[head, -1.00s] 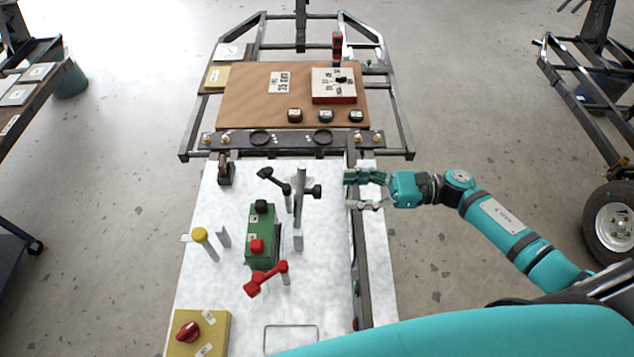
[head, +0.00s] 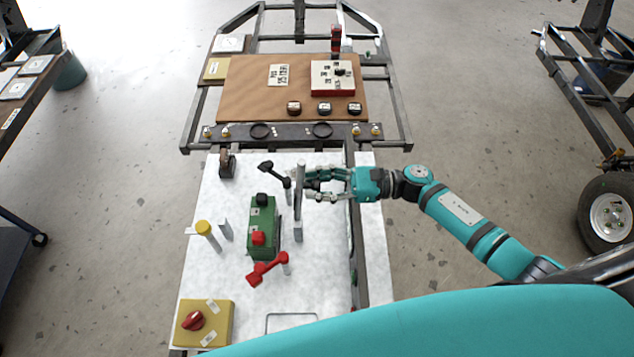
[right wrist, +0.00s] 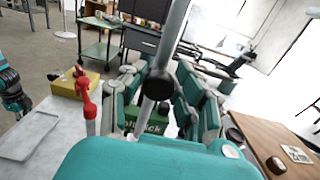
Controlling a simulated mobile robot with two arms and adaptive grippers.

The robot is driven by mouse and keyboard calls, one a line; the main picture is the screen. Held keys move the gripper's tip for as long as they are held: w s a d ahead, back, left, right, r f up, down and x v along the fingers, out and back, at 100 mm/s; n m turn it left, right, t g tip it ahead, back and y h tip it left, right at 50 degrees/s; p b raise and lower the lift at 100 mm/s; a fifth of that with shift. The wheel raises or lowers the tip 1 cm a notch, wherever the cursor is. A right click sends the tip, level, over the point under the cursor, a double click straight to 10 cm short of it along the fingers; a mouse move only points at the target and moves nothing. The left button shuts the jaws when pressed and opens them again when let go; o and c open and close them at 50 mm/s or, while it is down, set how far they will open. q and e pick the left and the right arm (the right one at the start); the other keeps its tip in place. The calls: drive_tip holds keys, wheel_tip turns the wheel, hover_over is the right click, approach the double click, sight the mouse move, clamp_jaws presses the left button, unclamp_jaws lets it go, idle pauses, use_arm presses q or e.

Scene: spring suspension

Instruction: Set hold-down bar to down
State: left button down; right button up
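An upright grey bar (head: 299,203), which I take for the hold-down bar, stands on the white tabletop right of a green block (head: 263,228). In the right wrist view the bar (right wrist: 171,45) rises through the middle, with a black knob (right wrist: 158,85) on it.
A black-handled lever (head: 275,171) stands just left of the bar. A red lever (head: 268,268), a yellow-capped post (head: 204,230) and a yellow box (head: 204,323) with a red knob are nearby. A brown board (head: 245,95) lies beyond.

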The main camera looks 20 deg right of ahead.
use_arm(q)
drive_tip(key=shift+a, duration=0.15)
use_arm(e)
clamp_jaws()
use_arm(q)
drive_tip(key=shift+a+r, duration=0.1)
drive_tip(key=shift+r, duration=0.05)
use_arm(e)
drive_tip(key=shift+a+r, duration=0.1)
drive_tip(key=shift+r, duration=0.05)
